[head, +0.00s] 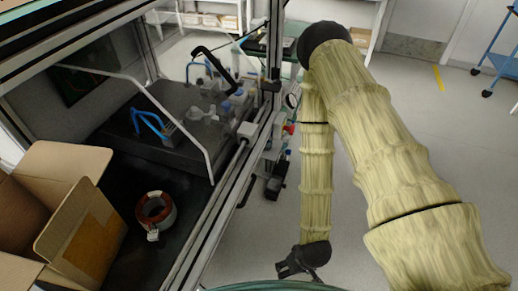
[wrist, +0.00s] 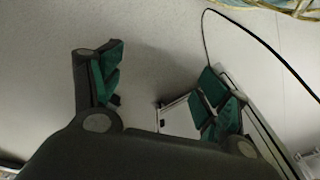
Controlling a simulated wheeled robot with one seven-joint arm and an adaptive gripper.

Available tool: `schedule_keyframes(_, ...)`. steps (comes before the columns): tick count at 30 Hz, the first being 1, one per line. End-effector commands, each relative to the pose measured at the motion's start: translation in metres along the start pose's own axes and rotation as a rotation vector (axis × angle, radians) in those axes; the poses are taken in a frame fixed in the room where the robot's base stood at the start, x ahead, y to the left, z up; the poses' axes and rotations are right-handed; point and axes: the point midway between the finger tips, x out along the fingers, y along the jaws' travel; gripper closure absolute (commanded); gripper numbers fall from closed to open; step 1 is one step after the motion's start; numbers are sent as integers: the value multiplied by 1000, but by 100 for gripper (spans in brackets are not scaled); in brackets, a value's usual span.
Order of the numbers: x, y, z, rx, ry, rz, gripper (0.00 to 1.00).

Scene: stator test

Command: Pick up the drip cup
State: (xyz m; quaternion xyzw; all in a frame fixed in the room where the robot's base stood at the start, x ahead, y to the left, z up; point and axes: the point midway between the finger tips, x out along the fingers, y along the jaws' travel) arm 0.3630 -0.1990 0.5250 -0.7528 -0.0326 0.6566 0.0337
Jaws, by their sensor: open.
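I cannot make out a drip cup for sure in either view. My gripper (head: 290,268) hangs low at the end of my arm in the head view, over the floor to the right of the bench frame. In the wrist view my gripper (wrist: 163,88) has its green-padded fingers spread wide, with only pale floor and part of a white panel between them. It is open, empty and apart from everything on the bench.
A copper-wound ring with a white connector (head: 155,212) lies on the black bench top (head: 112,190). An open cardboard box (head: 85,240) stands left of it. A metal frame post (head: 240,150) separates bench and arm. A dark cable (wrist: 262,42) curves near my fingers.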

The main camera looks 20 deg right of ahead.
Motion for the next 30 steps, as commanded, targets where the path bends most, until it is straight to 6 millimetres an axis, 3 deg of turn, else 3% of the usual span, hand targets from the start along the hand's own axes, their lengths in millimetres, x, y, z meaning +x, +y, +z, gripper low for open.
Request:
schedule_keyframes(1,26,-4,-14,-3,42,-22,24)
schedule_keyframes(3,42,-11,-37,-18,100,-49,24)
schedule_keyframes(12,93,-33,-136,-70,362,-134,24)
schedule_keyframes(21,116,-36,-238,-104,645,-162,24)
schedule_keyframes(30,112,-16,-337,-115,938,-130,24)
